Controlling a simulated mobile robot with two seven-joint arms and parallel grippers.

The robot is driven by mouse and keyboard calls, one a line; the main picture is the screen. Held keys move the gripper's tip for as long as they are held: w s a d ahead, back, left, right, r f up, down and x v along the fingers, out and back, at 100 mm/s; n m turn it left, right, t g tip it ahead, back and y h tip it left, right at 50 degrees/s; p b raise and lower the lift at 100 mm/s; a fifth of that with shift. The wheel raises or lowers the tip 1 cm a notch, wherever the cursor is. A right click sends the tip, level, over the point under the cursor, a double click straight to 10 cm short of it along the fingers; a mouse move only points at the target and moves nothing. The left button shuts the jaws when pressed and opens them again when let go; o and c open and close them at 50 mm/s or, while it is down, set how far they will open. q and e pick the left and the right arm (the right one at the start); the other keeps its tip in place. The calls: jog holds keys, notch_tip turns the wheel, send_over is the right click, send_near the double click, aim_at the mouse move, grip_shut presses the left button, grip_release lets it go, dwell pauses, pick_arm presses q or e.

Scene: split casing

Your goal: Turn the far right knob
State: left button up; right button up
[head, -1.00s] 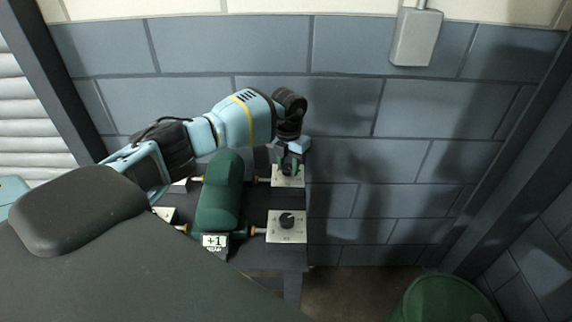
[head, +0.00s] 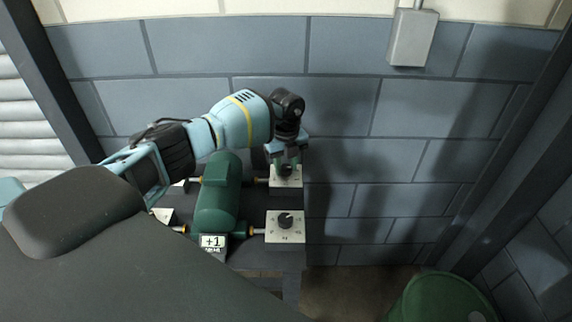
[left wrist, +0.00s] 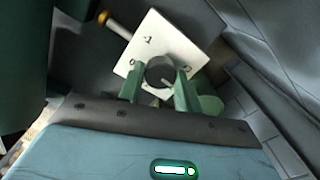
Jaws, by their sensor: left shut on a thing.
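The far right knob (head: 286,170) is a dark round knob on a pale square plate, at the back right of the dark table. My left gripper (head: 287,163) comes down on it from above. In the left wrist view the two green fingers of the left gripper (left wrist: 159,88) are shut on the sides of the knob (left wrist: 160,72), which has a light pointer line. Its plate (left wrist: 150,45) carries small dark marks. My right gripper is not in view.
A green drum (head: 440,300) stands on the floor at right.

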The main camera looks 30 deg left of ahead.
aim_at(286, 167)
pick_arm(q)
jog(key=n, duration=0.6)
jog(key=shift+n, duration=0.4)
dwell(0.3)
jog(key=o, duration=1)
jog(key=shift+r, duration=3.9)
